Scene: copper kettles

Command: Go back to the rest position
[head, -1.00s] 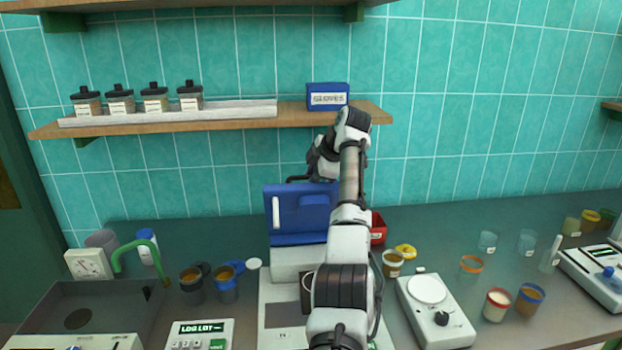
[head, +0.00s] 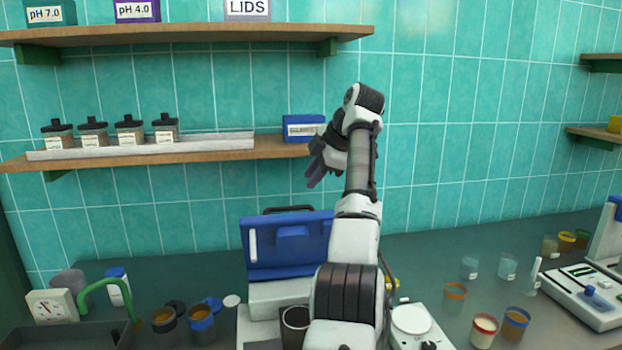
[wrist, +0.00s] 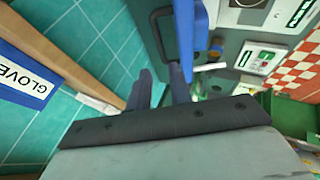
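My gripper (head: 315,178) is raised in front of the tiled wall, just below the blue gloves box (head: 303,128) and above the blue lid (head: 288,246) of a white machine. In the wrist view my gripper (wrist: 161,72) shows two dark fingers with a gap between them and nothing held. The lid stands upright, with a dark handle (head: 289,209) along its top edge. The handle also shows in the wrist view (wrist: 160,30), just beyond the fingertips and apart from them. My arm hides part of the machine and bench.
A wooden shelf (head: 220,156) with several dark-lidded jars runs left of my gripper; the gloves box sits at its right end. Cups (head: 455,292), a white round-topped device (head: 410,320) and a scale stand on the bench. The wall area right of my arm is clear.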

